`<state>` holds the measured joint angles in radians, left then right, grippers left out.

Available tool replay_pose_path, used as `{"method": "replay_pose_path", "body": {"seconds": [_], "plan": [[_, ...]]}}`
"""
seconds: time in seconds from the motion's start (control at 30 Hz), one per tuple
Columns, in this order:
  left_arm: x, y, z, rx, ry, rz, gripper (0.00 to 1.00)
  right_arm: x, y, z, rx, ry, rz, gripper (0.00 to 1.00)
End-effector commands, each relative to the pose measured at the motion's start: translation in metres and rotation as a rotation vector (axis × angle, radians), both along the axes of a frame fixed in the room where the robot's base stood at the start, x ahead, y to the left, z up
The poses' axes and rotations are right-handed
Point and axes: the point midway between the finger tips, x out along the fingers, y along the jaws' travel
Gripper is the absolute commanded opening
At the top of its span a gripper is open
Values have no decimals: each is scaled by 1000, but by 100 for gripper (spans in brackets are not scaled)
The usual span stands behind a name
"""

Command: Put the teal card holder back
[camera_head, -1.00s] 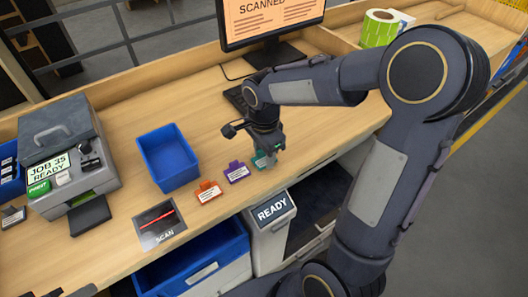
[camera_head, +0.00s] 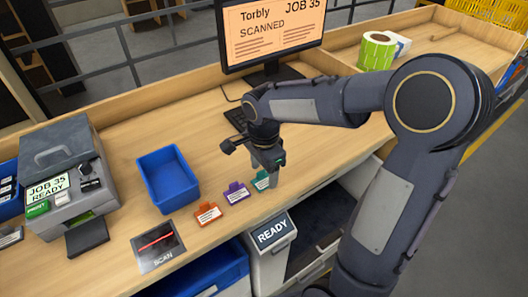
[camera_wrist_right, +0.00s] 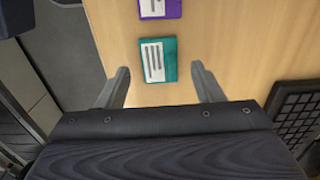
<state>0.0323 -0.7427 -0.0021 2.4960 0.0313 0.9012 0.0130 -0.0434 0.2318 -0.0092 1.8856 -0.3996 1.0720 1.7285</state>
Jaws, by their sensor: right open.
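The teal card holder (camera_head: 261,181) is on the wooden bench near its front edge, at the right end of a row beside the purple card holder (camera_head: 236,192) and the orange card holder (camera_head: 208,213). My right gripper (camera_head: 271,181) is open, close above and beside the teal holder, and partly covers it in the head view. In the right wrist view the teal holder (camera_wrist_right: 158,60) shows its white lined label, in front of the gap between the spread fingers (camera_wrist_right: 160,85). Nothing is between the fingers. My left gripper is not in view.
A blue bin (camera_head: 168,178) and the scan pad (camera_head: 158,246) are left of the row. A printer (camera_head: 70,180) stands further left. The monitor (camera_head: 270,35) and keyboard (camera_head: 235,120) are behind. A "READY" box (camera_head: 272,233) is below the bench's front edge.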

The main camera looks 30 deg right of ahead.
Motion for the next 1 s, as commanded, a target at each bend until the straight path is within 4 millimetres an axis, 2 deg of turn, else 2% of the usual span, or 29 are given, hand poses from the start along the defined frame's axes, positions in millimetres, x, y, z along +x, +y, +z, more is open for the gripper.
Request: {"method": "replay_pose_path", "body": {"seconds": [0.1, 0.3, 0.5, 0.63, 0.77, 0.9, 1.0], "plan": [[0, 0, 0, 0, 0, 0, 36, 1, 0, 27, 1, -7, 1, 61], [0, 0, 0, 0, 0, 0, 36, 1, 0, 70, 1, -5, 0, 61], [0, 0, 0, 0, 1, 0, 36, 0, 0, 95, 1, -2, 0, 61], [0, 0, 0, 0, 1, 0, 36, -8, -1, 103, 16, -17, 46, 61], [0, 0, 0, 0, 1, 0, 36, -42, -2, 104, 76, -96, 263, 61], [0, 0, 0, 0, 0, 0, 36, -95, 7, 96, 120, -269, 630, 61], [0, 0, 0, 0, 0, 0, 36, -127, 17, 85, 100, -408, 879, 61]]}}
